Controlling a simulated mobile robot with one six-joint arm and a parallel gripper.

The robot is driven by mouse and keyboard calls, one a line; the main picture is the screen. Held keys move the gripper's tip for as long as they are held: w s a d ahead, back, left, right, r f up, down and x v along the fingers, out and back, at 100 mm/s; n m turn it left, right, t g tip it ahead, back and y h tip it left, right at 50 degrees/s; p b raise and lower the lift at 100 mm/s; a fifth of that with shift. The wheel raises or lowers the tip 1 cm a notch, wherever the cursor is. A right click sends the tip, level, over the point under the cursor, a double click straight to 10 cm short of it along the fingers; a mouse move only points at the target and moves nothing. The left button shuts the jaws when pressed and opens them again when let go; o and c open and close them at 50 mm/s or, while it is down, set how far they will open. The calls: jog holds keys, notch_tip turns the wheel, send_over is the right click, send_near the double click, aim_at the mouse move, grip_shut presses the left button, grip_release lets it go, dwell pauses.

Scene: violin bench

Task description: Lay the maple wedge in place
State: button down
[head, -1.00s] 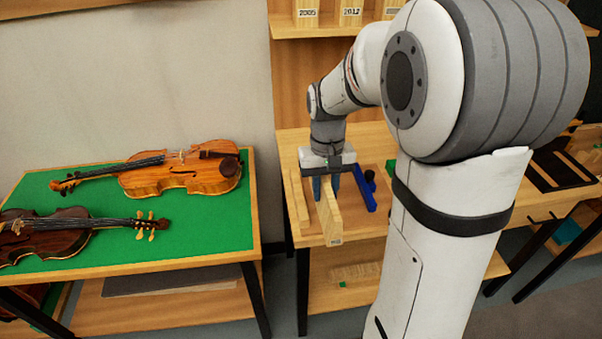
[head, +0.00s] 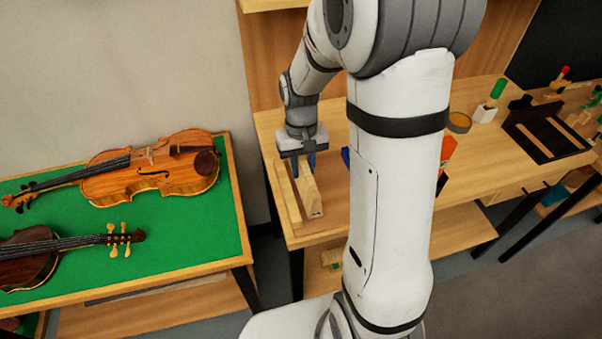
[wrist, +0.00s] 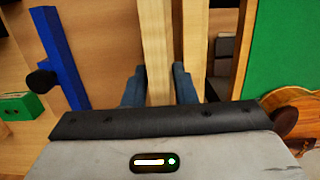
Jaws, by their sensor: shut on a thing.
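The maple wedge (head: 310,194) is a long pale wooden piece over the left part of the bench. My gripper (head: 303,163) points down and is shut on it. In the wrist view, the wedge (wrist: 156,45) stands between the two blue-grey fingertips (wrist: 158,88). A second pale strip (wrist: 195,40) runs alongside it, partly behind the right finger. In the head view, a pale strip (head: 287,195) lies close to the left of the wedge. I cannot tell whether the wedge touches the bench.
A blue bar (wrist: 62,50) with a black knob lies left of the gripper in the wrist view, beside a green box (wrist: 18,107). The green-topped table (head: 190,235) with two violins stands left. My arm hides the bench's middle.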

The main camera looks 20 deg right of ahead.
jog(key=shift+f, duration=1.5)
jog(key=shift+f, duration=0.2)
jog(key=c, duration=1.2)
grip_release()
jog(key=shift+r, duration=0.1)
jog(key=shift+o, duration=0.2)
